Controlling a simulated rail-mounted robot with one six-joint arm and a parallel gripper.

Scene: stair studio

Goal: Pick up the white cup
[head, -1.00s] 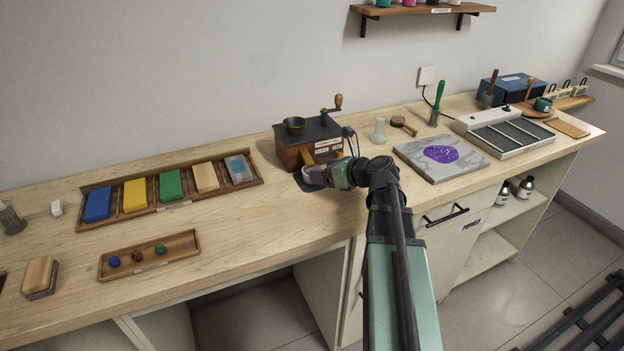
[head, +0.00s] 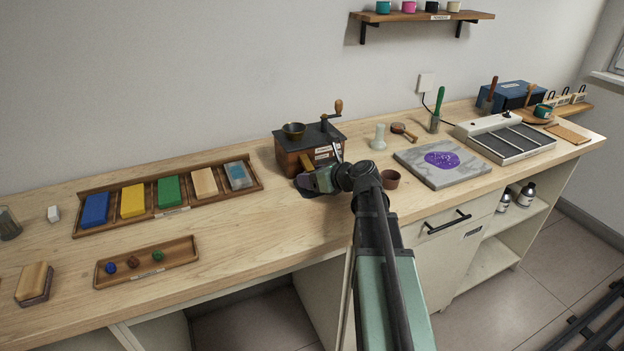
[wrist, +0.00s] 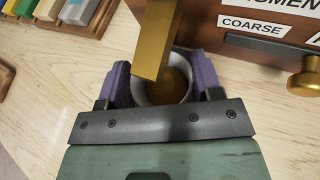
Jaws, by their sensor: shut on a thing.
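A pale white-grey cup (wrist: 178,90) with brown inside it sits between the purple fingers of my gripper (wrist: 160,88) in the wrist view. The fingers are shut on its sides. A brass spout (wrist: 158,45) of the wooden grinder hangs over the cup and hides part of its rim and inside. In the head view my gripper (head: 308,184) is low at the front of the grinder (head: 298,158), and I cannot make out the cup there.
A small brown pot (head: 390,179) stands right of my wrist, and a marbled slab (head: 415,165) lies beyond it. A tray of coloured blocks (head: 160,221) is to the left. A wall shelf (head: 410,18) holds several cups.

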